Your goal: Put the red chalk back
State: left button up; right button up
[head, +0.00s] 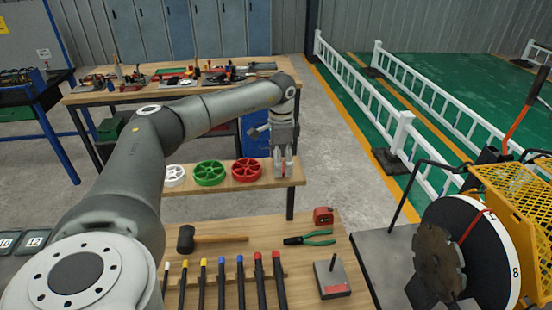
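My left arm comes in from the left and reaches over the bench. Its gripper (283,172) points down beside the red handwheel, near the right end of the narrow shelf. A thin red piece, which looks like the red chalk (284,169), shows between its close-set fingers. It is very small in this view, and the fingers hide most of it. No other red chalk can be made out. My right gripper is not in view.
White, green and red handwheels (246,170) sit on the shelf (290,178). On the near bench (245,226) lie a mallet (187,239), green pliers (310,238), a red tape measure (323,216) and several colour-tipped bars (240,275). A cutting disc (438,262) stands at right.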

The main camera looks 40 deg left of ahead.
aim_at(283, 166)
pick_arm(q)
jog(key=o, duration=0.5)
jog(key=shift+s+a, duration=0.1)
jog(key=shift+s, duration=0.1)
jog(key=shift+o, duration=1.2)
jog(key=shift+d+r, duration=0.1)
jog(key=shift+d, duration=0.2)
jog(key=shift+o, duration=1.1)
jog(key=shift+w+d+r, duration=0.1)
jog(key=shift+d, duration=0.2)
jog(key=shift+w+d, duration=0.15)
jog(key=shift+d, duration=0.05)
jog(key=shift+a, duration=0.3)
jog(key=shift+r, duration=0.1)
notch_tip(283, 166, up, 4)
jog(key=shift+d+r+b, duration=0.1)
jog(key=shift+b, duration=0.95)
notch_tip(283, 166, up, 8)
jog(key=b, duration=0.2)
jog(key=shift+f, duration=0.2)
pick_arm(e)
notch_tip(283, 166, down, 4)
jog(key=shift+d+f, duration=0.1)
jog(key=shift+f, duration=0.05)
